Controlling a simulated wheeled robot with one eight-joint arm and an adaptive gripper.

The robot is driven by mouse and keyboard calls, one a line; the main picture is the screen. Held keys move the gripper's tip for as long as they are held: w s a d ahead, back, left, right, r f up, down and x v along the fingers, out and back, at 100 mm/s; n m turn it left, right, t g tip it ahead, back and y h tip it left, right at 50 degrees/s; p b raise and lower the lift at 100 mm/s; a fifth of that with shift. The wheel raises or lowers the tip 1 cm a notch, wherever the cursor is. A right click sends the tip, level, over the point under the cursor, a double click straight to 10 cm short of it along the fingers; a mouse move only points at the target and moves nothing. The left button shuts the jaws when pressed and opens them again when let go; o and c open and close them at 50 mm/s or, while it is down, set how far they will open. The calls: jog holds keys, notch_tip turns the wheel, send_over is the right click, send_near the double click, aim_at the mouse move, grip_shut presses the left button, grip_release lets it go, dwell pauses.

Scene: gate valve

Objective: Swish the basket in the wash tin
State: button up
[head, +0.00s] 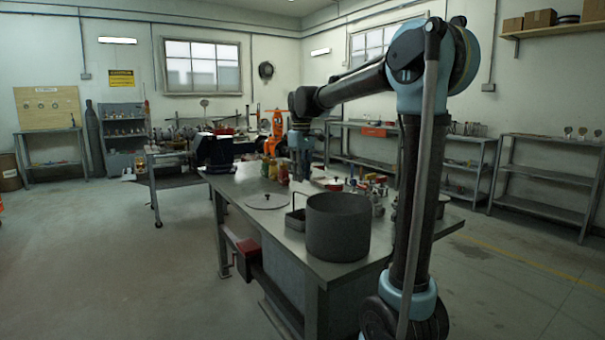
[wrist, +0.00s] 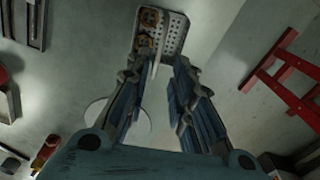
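The wash tin appears to be the large grey round tin (head: 338,226) near the front of the bench; its inside is hidden. The small metal basket (head: 294,222), with a raised handle, sits beside its left side on the bench. In the wrist view the perforated basket (wrist: 162,32) holds brownish round parts, and a thin pale bar, probably its handle, reaches towards the fingers. My gripper (head: 300,178) hangs above the bench, behind and above the basket. In the wrist view my gripper (wrist: 157,75) has its fingers apart, with nothing clasped between them.
A flat round lid (head: 267,201) lies on the bench (head: 235,190) left of the basket. Red and yellow bottles (head: 273,170) stand close to my gripper. Small items and a red-and-white tray (head: 328,184) lie to the right. A red frame (wrist: 288,80) shows in the wrist view.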

notch_tip(320, 180, down, 2)
jog(key=shift+w+d+f, duration=0.1)
jog(key=shift+d, duration=0.05)
jog(key=shift+f, duration=1.95)
jog(key=shift+c, duration=0.3)
grip_shut()
jog(key=shift+r, duration=2.5)
